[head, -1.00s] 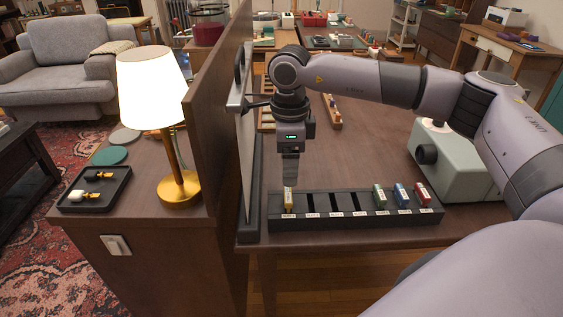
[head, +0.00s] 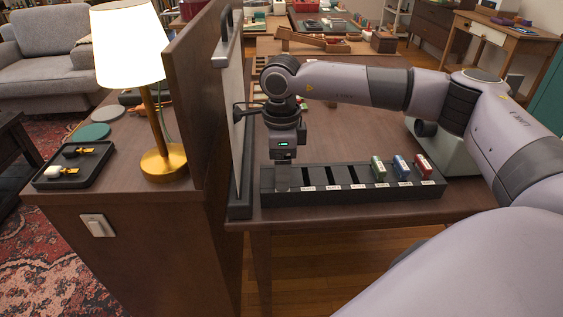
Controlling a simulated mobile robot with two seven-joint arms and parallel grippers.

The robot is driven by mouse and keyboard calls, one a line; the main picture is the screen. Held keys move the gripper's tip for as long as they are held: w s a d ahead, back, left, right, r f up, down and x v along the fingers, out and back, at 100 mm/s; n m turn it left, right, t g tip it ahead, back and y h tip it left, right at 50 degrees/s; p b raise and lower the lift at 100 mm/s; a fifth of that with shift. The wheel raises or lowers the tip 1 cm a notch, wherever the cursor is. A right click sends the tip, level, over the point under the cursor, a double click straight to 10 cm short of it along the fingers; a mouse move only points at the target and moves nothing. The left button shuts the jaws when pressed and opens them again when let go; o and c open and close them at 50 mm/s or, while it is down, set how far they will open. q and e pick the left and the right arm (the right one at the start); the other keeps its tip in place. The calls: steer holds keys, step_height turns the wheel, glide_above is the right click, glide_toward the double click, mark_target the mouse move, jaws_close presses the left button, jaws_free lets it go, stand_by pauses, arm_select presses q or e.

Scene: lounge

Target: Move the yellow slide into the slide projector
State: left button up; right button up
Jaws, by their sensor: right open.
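The black slotted rack (head: 334,194) stands on the brown table. My right gripper (head: 282,180) points down at the rack's leftmost slot, with its fingers low in front of or in that slot; it is open. The yellow slide does not show; the fingers cover the place where it stood. Green (head: 378,169), blue (head: 401,168) and red (head: 423,166) slides stand in slots at the rack's right. The slide projector, a pale grey-green box (head: 456,158) with a black knob, stands behind the rack at the right, partly hidden by my right arm. My left gripper is out of view.
An upright panel (head: 236,130) on a dark base stands just left of the rack. An open wooden box (head: 312,41) sits far back.

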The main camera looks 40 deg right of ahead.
steer(key=c, duration=0.8)
steer(key=shift+r, duration=0.1)
steer(key=shift+r+p, duration=0.75)
steer(key=shift+r, duration=0.1)
steer(key=shift+r+p, duration=1.85)
steer(key=shift+r, duration=0.7)
